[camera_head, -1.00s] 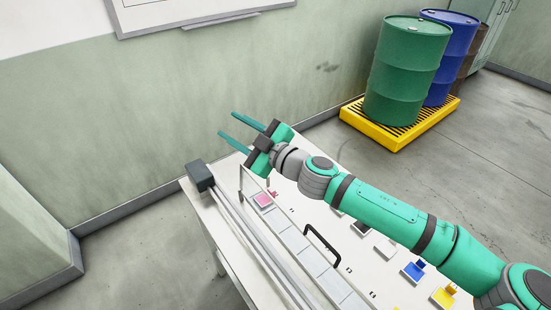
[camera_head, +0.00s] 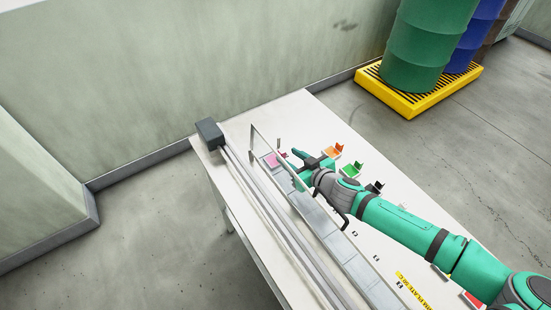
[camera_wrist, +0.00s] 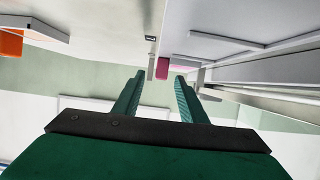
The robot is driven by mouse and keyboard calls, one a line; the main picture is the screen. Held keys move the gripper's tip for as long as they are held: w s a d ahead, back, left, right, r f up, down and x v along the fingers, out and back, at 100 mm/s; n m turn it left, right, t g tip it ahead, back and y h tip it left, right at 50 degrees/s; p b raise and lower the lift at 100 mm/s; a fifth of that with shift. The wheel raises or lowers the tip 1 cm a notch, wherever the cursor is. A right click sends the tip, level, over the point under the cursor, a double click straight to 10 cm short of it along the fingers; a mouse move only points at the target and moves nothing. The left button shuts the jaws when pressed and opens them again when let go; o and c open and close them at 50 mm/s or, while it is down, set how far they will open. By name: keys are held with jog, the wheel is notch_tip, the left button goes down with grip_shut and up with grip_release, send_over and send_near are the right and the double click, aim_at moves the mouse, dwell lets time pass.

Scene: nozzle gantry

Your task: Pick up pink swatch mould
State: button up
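The pink swatch mould (camera_head: 271,160) lies at the far end of the white table, in line with a row of grey plates. A small darker pink part (camera_head: 283,154) shows at its right side. In the wrist view a pink block (camera_wrist: 162,68) appears between and beyond the fingertips, with a paler pink surface to its right. My gripper (camera_head: 297,168) is low over the table, just right of the mould in the head view. Its two teal fingers (camera_wrist: 160,80) are apart with nothing held. Whether they touch the pink part cannot be told.
A thin gantry frame (camera_head: 268,150) and long rails (camera_head: 275,235) stand left of my gripper. Orange (camera_head: 333,151), green (camera_head: 352,169) and black (camera_head: 374,187) swatch pieces stand to the right. The table (camera_head: 308,115) is clear at its far end.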

jog(key=shift+x, duration=1.35)
jog(key=shift+s+a+r, duration=0.1)
jog(key=shift+r, duration=0.05)
grip_shut()
jog(key=shift+r, duration=0.1)
